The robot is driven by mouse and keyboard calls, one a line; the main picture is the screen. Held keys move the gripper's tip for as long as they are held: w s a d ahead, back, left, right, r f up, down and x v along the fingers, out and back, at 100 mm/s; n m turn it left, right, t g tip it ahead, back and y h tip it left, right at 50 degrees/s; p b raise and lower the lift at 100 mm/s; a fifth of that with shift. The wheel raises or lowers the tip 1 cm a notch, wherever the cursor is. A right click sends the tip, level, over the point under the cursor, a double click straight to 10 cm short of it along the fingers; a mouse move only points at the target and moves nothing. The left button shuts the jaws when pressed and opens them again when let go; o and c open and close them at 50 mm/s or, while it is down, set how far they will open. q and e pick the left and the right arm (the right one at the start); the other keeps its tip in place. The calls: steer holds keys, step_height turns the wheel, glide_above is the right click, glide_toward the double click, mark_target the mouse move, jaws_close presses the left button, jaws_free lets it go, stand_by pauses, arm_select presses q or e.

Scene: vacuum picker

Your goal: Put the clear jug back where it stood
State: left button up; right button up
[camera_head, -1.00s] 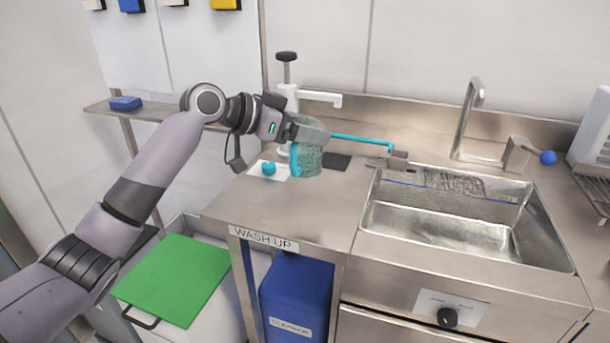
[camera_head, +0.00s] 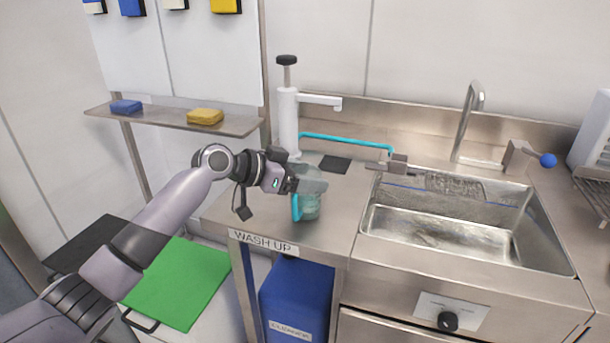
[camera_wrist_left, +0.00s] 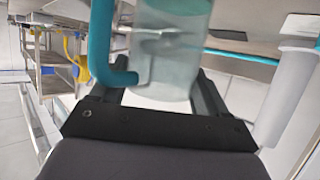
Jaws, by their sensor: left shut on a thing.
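The clear jug (camera_head: 311,207) has a teal handle (camera_head: 296,207) on its left side. It is upright over the front left part of the steel counter (camera_head: 345,205). I cannot tell whether its base touches the counter. My left gripper (camera_head: 312,184) is shut on the jug near its top and partly hides it. In the left wrist view, the jug (camera_wrist_left: 174,62) is between the two fingers, with the handle (camera_wrist_left: 101,45) at the left. A dark square mat (camera_head: 335,163) lies bare on the counter behind the jug. My right gripper is out of view.
A white pump dispenser (camera_head: 288,125) stands behind the gripper. A teal bar (camera_head: 345,139) runs behind the mat to a grey block (camera_head: 386,166) at the sink's edge. The steel sink (camera_head: 440,232) is to the right. A yellow sponge (camera_head: 205,117) lies on the wall shelf.

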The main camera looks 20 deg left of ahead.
arm_select(q)
steer(key=o, duration=1.2)
steer(key=shift+f, duration=0.1)
steer(key=shift+s+a+r, duration=0.1)
steer(key=shift+r, duration=0.1)
steer(key=shift+b+v, duration=0.45)
steer(key=shift+v, duration=5.45)
